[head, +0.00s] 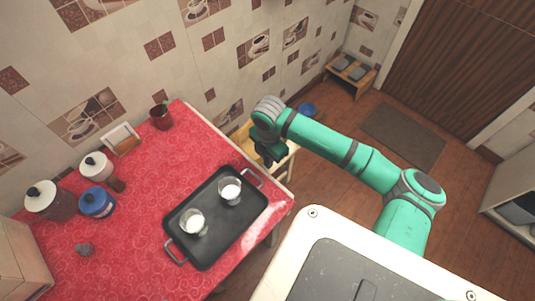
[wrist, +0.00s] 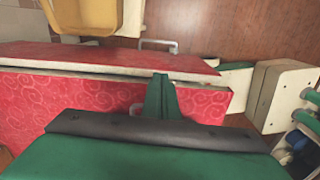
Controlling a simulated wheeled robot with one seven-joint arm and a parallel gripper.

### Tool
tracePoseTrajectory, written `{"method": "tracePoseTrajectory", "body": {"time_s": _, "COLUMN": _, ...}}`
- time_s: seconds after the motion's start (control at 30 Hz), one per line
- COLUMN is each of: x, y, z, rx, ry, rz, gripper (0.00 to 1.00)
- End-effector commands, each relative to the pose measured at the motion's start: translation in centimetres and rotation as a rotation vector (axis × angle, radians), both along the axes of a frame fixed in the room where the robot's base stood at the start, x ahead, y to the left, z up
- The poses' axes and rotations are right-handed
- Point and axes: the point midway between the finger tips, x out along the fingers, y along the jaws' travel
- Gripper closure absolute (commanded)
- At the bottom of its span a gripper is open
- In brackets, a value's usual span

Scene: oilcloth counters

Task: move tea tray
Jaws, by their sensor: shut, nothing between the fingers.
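A dark rectangular tea tray (head: 212,238) with a metal handle at each end lies on the red-patterned counter (head: 135,225). Two glasses stand upright on it, each with something white inside: one glass (head: 193,222) toward the left end and another glass (head: 230,190) toward the right end. My gripper (head: 270,160) is shut and empty, apart from the tray, just beyond its far right handle (head: 252,176) near the counter's edge. In the wrist view the closed green fingers (wrist: 161,97) show against the red cloth (wrist: 75,95); the tray's dark surface is not recognizable there.
Several pots and jars, including a blue tin (head: 97,202), stand at the counter's left. A dark red mug (head: 161,117) stands at the back. A yellow chair (head: 243,139) is beyond the counter's right end. Open floor (head: 335,140) lies to the right, with a mat (head: 403,135).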

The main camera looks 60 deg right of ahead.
Motion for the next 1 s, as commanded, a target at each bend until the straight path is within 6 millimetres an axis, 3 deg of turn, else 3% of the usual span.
{"method": "tracePoseTrajectory", "body": {"time_s": 0.1, "x": 0.2, "y": 0.4, "z": -1.8, "rx": 0.001, "ry": 0.0, "rz": 0.002, "gripper": 1.0}}
{"method": "tracePoseTrajectory", "body": {"time_s": 0.4, "x": 1.1, "y": 3.5, "z": -1.6, "rx": 0.0, "ry": -0.001, "rz": 0.001, "gripper": 1.0}}
{"method": "tracePoseTrajectory", "body": {"time_s": 1.0, "x": 1.9, "y": 4.0, "z": -1.6, "rx": -0.001, "ry": 0.0, "rz": -0.014, "gripper": 1.0}}
